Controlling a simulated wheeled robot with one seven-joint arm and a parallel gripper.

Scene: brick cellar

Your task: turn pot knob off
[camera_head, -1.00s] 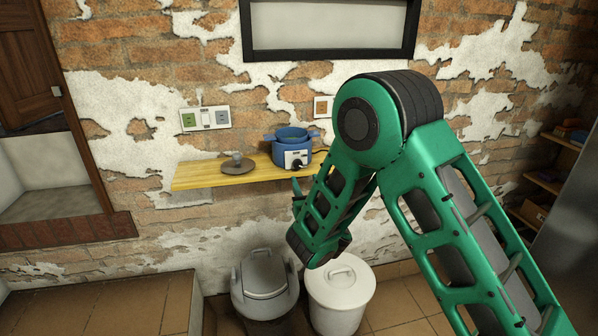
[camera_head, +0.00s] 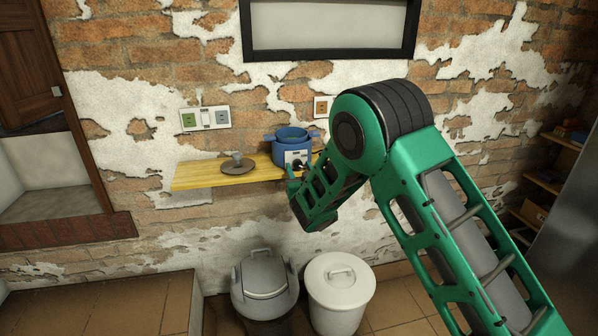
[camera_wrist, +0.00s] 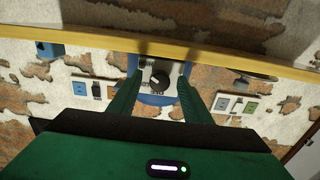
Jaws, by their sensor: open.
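The blue pot (camera_head: 292,143) stands near the right end of the wooden shelf, with a pale control panel (camera_head: 292,156) on its front. In the wrist view, which is upside down, the dark round pot knob (camera_wrist: 158,81) shows between my two green fingers. My gripper (camera_head: 294,180) is open and empty, just in front of the panel and at about knob height. The fingers are to either side of the knob. Whether they touch it or the panel I cannot tell. In the head view my gripper partly hides the knob and panel.
The wooden shelf (camera_head: 205,177) carries a dark lid (camera_head: 238,166) left of the pot. A switch panel (camera_head: 206,119) and a socket (camera_head: 322,107) are on the brick wall. A grey bin (camera_head: 264,283) and a white bin (camera_head: 340,290) stand below.

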